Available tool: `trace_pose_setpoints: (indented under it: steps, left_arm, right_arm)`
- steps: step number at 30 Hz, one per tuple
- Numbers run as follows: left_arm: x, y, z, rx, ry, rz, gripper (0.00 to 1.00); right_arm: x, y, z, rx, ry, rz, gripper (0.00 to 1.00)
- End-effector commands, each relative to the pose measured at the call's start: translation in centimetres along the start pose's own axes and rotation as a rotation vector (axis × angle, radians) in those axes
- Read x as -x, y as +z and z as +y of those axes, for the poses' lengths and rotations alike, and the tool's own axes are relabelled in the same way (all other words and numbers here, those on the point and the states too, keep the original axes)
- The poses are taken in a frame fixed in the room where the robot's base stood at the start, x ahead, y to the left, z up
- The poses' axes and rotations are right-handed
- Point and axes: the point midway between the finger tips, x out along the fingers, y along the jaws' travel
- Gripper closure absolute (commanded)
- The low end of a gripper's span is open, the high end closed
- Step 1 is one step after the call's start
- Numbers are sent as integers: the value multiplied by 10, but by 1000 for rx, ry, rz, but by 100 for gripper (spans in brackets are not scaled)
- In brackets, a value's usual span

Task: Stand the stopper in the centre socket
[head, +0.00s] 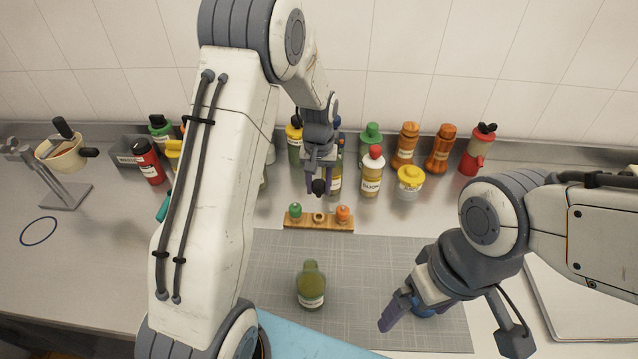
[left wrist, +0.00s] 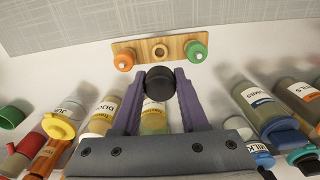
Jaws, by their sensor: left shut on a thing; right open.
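The black stopper (head: 318,187) is held between the fingers of my left gripper (head: 320,182), above and behind the wooden block. It also shows between the purple fingers in the left wrist view (left wrist: 160,83). The wooden block (head: 328,225) has a bare round centre socket (head: 319,217) between a green stopper (head: 295,210) and an orange stopper (head: 343,213). In the left wrist view the centre socket (left wrist: 161,50) shows just beyond the black stopper, apart from it. My right gripper (head: 398,306) is open low over the right of the mat.
A grey mat (head: 270,270) lies in front of the block, with an olive bottle (head: 311,287) on it. Several bottles, including a yellow-lidded jar (head: 409,183), stand behind the block.

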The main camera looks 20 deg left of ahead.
Motion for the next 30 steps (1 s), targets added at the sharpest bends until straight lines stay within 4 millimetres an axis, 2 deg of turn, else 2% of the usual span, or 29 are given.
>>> trace_pose_setpoints:
  steps: [21,30]
  left_arm:
    - [-63,0,1,-1,0,0,100]
    - [-70,0,1,-1,0,0,100]
  right_arm:
    - [-39,2,3,2,0,0,0]
    - [-42,2,3,2,0,0,0]
